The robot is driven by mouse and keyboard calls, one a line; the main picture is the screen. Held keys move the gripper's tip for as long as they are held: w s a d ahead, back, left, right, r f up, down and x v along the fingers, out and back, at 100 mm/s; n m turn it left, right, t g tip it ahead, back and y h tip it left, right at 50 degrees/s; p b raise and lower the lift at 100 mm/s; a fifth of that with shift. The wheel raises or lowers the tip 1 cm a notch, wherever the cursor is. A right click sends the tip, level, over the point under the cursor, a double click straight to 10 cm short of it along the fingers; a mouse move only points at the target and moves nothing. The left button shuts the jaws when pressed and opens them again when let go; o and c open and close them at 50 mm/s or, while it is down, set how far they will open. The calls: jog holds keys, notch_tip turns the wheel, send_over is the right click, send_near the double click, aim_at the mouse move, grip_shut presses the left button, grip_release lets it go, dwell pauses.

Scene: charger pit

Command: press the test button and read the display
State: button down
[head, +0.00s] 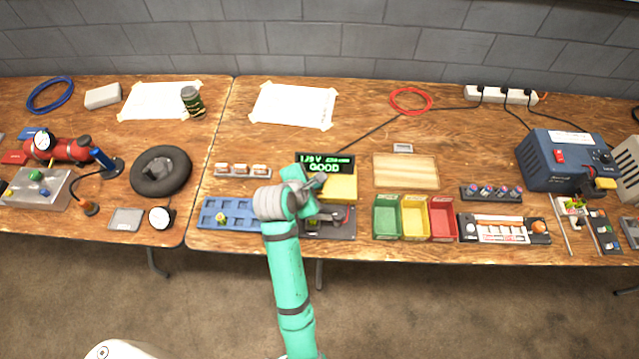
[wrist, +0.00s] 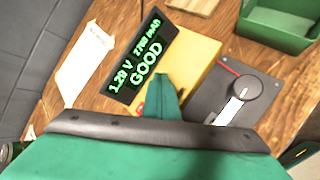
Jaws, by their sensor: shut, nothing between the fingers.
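The tester is a yellow box (head: 341,188) with a black display (head: 325,164) along its back edge. In the wrist view the lit green display (wrist: 143,62) reads "1.20 V", a mAh figure that is hard to make out, and "GOOD". My gripper (head: 316,184) is over the yellow box, just in front of the display. In the wrist view my shut, empty gripper (wrist: 163,84) points down at the yellow top (wrist: 190,58). A small red patch shows beside the fingers. The test button is not clearly seen, and I cannot tell whether the fingertips touch it.
A dark plate with a round knob and pale lever (wrist: 236,97) adjoins the tester. A blue compartment tray (head: 228,214) stands to the left. Green (head: 386,218), yellow (head: 414,218) and red (head: 442,219) bins stand to the right. A wooden board (head: 405,171) lies behind them.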

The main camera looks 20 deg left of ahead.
jog(key=shift+s+a, duration=0.1)
jog(key=shift+f, duration=0.35)
dwell(0.3)
jog(key=shift+f, duration=0.1)
dwell(0.3)
jog(key=shift+r, duration=0.9)
jog(key=shift+r, duration=2.5)
